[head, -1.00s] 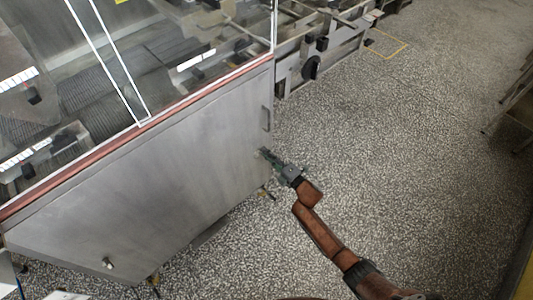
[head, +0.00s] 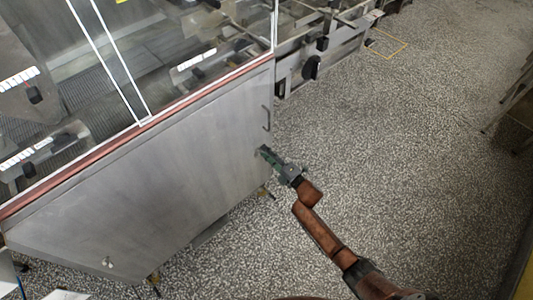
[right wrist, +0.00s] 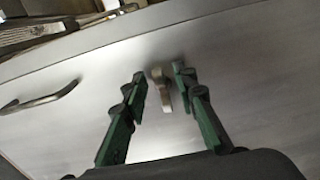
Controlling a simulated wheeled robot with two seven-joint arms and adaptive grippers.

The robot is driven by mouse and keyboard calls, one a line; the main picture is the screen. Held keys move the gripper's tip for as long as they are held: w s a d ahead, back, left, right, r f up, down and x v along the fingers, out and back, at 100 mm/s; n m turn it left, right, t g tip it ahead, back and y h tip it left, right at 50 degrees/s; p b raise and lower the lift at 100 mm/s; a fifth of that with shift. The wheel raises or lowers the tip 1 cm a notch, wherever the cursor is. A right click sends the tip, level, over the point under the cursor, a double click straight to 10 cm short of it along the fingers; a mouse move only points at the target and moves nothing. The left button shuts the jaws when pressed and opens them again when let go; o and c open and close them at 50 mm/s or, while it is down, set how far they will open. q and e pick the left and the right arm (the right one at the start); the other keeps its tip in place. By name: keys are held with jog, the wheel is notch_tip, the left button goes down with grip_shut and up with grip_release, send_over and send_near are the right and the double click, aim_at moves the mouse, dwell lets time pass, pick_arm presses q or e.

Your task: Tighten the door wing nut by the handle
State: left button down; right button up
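The door wing nut by the handle (right wrist: 161,90) is a small brassy piece standing out from the steel door. In the right wrist view it lies between the two green-and-black fingers of my right gripper (right wrist: 160,77), with a visible gap on each side. The gripper is open and points at the door. In the head view the right gripper (head: 265,152) is at the door's right edge, just below the bar handle (head: 267,118), and hides this nut. The handle also shows at the left of the right wrist view (right wrist: 40,100). My left gripper is not in view.
The steel door (head: 170,175) is a flat panel under a glazed hood with a reddish rim. Another small fastener (head: 108,263) sits at its lower left. The speckled floor (head: 400,150) to the right is clear. Machine framing (head: 320,45) stands behind.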

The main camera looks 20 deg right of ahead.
jog(key=v, duration=1.2)
dwell(0.4)
